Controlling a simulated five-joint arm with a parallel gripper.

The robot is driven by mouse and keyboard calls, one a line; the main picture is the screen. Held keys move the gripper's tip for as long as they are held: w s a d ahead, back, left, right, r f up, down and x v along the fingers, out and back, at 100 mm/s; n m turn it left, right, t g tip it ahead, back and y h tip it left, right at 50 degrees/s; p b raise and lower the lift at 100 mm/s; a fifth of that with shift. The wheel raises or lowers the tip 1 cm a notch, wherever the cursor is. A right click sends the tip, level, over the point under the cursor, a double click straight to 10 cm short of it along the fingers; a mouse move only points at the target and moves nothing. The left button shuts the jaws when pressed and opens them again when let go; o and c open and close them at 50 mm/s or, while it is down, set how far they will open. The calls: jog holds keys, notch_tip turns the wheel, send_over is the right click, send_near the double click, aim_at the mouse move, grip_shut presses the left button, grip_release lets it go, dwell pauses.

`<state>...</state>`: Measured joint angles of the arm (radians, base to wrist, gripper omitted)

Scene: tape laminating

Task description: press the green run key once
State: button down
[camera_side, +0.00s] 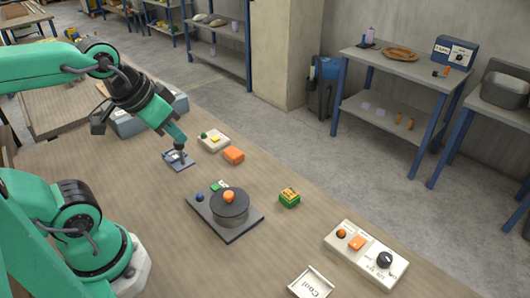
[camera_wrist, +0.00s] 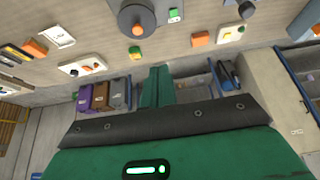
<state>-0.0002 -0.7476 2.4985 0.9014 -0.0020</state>
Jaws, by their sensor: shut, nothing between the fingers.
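A flat green key (camera_side: 217,187) with a white mark beside it sits on a dark base plate (camera_side: 241,234), next to a round dark drum with an orange knob (camera_side: 229,197). The key also shows near the top of the wrist view (camera_wrist: 174,14). My gripper (camera_side: 183,158) is shut and empty. It points down over a small blue-grey pad (camera_side: 178,163), to the left of and behind the key, apart from it. In the wrist view my gripper (camera_wrist: 160,70) is below the key in the picture. Its tip partly hides the pad in the side view.
A white box (camera_side: 213,141) with green and yellow buttons and an orange block (camera_side: 233,155) stand behind the base plate. A green-yellow block (camera_side: 289,198), a white control box (camera_side: 340,262) and a white tray (camera_side: 311,284) are to the right. Bare table lies between them.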

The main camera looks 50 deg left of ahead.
jog(key=shift+w, duration=0.15)
jog(key=n+g+h, duration=0.1)
jog(key=n+g, duration=1)
jog(key=g, duration=0.2)
send_over(217, 185)
notch_tip(217, 185, down, 12)
jog(key=shift+f, duration=0.15)
dwell(0.4)
jog(key=shift+f, duration=4.25)
